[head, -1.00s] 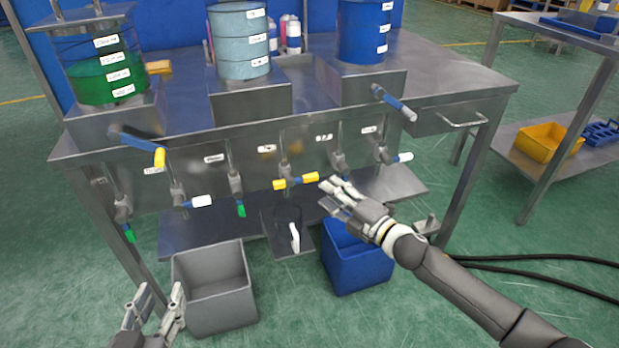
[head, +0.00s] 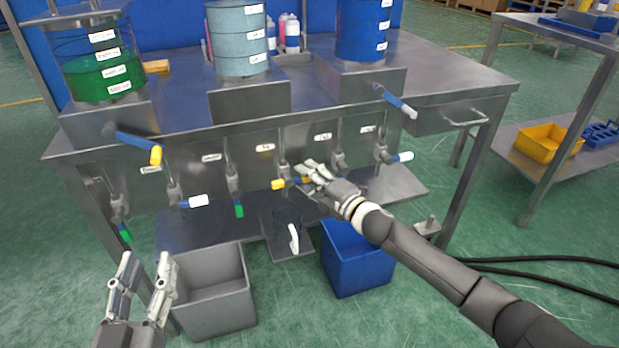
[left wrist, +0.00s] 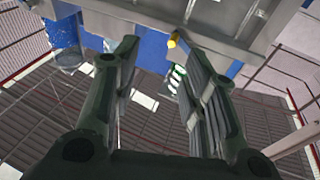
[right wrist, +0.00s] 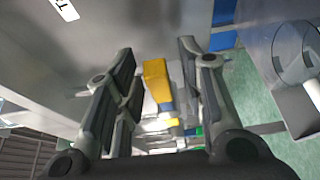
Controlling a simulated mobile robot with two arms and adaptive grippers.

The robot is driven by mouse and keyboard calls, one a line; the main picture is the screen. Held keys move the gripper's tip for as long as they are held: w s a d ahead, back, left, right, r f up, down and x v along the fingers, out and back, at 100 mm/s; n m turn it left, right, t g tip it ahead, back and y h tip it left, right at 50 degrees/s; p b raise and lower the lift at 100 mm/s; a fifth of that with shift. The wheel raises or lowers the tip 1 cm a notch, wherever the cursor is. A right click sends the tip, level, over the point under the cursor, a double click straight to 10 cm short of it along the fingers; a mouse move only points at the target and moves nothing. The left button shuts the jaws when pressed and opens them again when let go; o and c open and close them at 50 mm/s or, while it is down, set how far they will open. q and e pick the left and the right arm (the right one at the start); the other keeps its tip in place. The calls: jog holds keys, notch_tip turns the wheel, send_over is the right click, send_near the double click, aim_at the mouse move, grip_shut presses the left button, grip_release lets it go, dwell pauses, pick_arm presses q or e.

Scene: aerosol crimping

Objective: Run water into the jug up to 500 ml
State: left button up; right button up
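The clear jug (head: 284,222) with a white handle (head: 293,238) stands on the dark low shelf below the middle valve; it also shows at the right of the right wrist view (right wrist: 285,50). Its water level cannot be made out. The middle valve has a yellow-tipped lever (head: 278,184). My right gripper (head: 308,172) is at the right end of this lever, hiding part of it. In the right wrist view, a yellow lever end (right wrist: 156,80) lies between the open fingers, with gaps both sides. My left gripper (head: 145,272) is open and empty, left of the grey bin.
A grey bin (head: 214,283) and a blue bin (head: 357,265) stand on the floor either side of the jug. Other valves with white (head: 198,201) and green (head: 239,211) tips flank the middle one. Labelled tanks, one with green liquid (head: 104,78), stand on the bench.

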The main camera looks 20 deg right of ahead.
grip_shut()
jog(key=shift+f, duration=0.1)
